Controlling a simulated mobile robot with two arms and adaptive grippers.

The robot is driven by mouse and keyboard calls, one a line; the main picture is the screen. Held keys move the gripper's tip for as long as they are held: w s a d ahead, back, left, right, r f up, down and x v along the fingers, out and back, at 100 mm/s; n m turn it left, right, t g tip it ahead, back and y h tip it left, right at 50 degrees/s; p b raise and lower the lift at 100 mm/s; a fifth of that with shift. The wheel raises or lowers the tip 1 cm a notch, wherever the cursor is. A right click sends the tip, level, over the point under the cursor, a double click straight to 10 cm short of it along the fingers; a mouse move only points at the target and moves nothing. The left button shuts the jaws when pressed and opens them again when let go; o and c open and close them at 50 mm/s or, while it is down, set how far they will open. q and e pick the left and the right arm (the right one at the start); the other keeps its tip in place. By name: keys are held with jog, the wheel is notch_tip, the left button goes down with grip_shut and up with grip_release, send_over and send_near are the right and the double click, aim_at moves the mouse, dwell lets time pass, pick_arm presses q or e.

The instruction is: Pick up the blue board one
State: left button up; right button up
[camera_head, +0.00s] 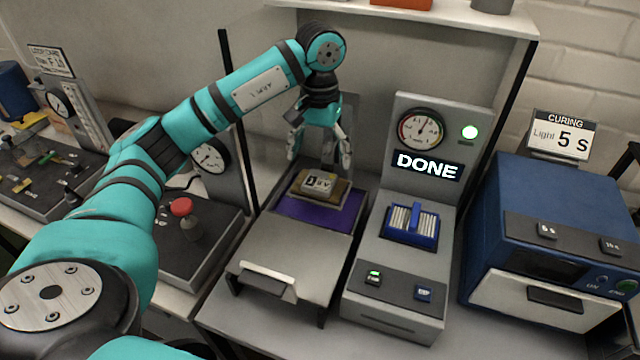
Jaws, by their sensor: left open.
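A blue board (411,238) with pale upright ribs and a raised blue bar across its middle sits on the grey station whose sign reads DONE (428,166). My left gripper (319,160) hangs from the teal arm, pointing down. Its fingers are spread and nothing is between them. It is left of and behind the blue board, apart from it, above a small tan block with a labelled top (318,187). That block rests on a purple surface (300,213). My right gripper is not in view.
A shelf (440,14) overhangs the back.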

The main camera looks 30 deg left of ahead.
aim_at(320, 180)
pick_arm(q)
jog(key=shift+f, duration=0.75)
notch_tip(320, 180, down, 5)
jog(key=p, duration=0.3)
jog(key=shift+f, duration=0.2)
jog(key=shift+w, duration=0.1)
jog(key=c, duration=1.4)
jog(key=shift+c, duration=0.2)
jog(key=shift+r, duration=0.1)
